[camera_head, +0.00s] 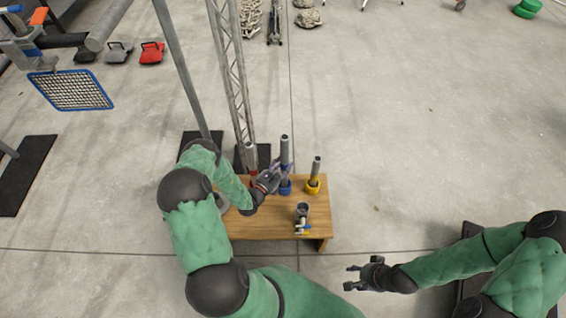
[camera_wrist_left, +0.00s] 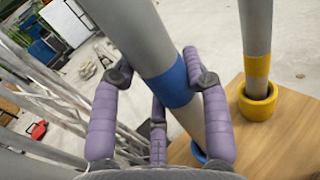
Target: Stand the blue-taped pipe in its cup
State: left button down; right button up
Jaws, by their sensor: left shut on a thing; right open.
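The blue-taped pipe is a grey tube with a blue band (camera_wrist_left: 172,84); in the head view its top (camera_head: 285,146) rises above the wooden table. My left gripper (camera_head: 277,174) is shut around the pipe, its purple fingers (camera_wrist_left: 165,92) on both sides near the blue band. The blue cup (camera_head: 285,188) is directly below the pipe; only a bit of its rim (camera_wrist_left: 198,153) shows in the left wrist view. The pipe looks roughly upright. The gripper partly hides its lower end, so I cannot tell how deep it sits. My right gripper (camera_head: 358,277) is open and empty, right of the table.
A yellow-taped pipe (camera_head: 317,168) stands in a yellow cup (camera_head: 313,187) close on the right. Another grey pipe (camera_head: 251,156) with red stands on the left. A small dark item (camera_head: 302,211) is at the front of the table (camera_head: 265,221). A lattice truss (camera_head: 232,75) rises behind.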

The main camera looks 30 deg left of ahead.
pick_arm(q)
jog(key=shift+f, duration=1.95)
jog(key=c, duration=0.5)
grip_release()
jog(key=shift+c, duration=0.2)
send_near(283, 169)
jog(key=f, duration=0.1)
jog(key=a+f, duration=0.1)
jog(key=f, duration=0.1)
jog(key=shift+s+a+f, duration=0.1)
jog(key=shift+a, duration=0.05)
